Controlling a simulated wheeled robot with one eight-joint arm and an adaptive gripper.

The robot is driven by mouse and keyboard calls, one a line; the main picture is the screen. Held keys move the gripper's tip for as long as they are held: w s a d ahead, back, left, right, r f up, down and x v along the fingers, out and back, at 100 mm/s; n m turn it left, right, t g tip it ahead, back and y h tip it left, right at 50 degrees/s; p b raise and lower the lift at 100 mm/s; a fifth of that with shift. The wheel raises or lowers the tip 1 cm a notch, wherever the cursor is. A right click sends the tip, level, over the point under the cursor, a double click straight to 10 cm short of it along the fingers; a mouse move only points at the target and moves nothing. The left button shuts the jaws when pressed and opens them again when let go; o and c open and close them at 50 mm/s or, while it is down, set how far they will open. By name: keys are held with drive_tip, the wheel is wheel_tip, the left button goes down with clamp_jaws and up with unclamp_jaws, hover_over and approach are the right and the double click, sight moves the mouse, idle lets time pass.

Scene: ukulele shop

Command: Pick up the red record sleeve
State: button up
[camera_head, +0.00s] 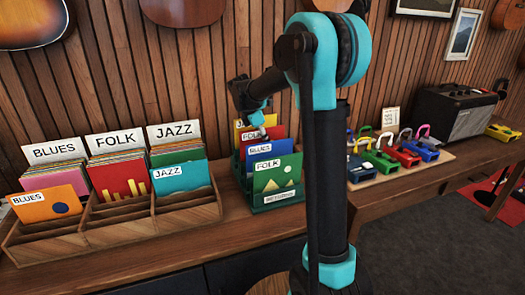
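A red record sleeve (276,132) stands in the green returns crate (258,207), between a yellow sleeve (240,130) behind it and a blue "BLUES" sleeve (284,148) in front. Only its upper part shows. A green "FOLK" sleeve (290,172) is at the front of the crate. Another red sleeve (118,176) with yellow bars stands in the "FOLK" section of the wooden bin at left. My gripper (258,118) is over the back of the returns crate, close to the tops of the yellow and red sleeves. Its fingers are small and partly hidden, so contact and opening cannot be told.
The wooden bin (152,231) holds "BLUES", "FOLK" and "JAZZ" sleeves left of the crate. Several coloured clamp-like items (407,156) lie on a board at right, before a black amplifier (456,116). My arm covers the crate's right side. Counter space before the crate is clear.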

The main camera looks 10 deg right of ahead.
drive_tip(key=shift+f, duration=0.15)
clamp_jaws()
idle(0.5)
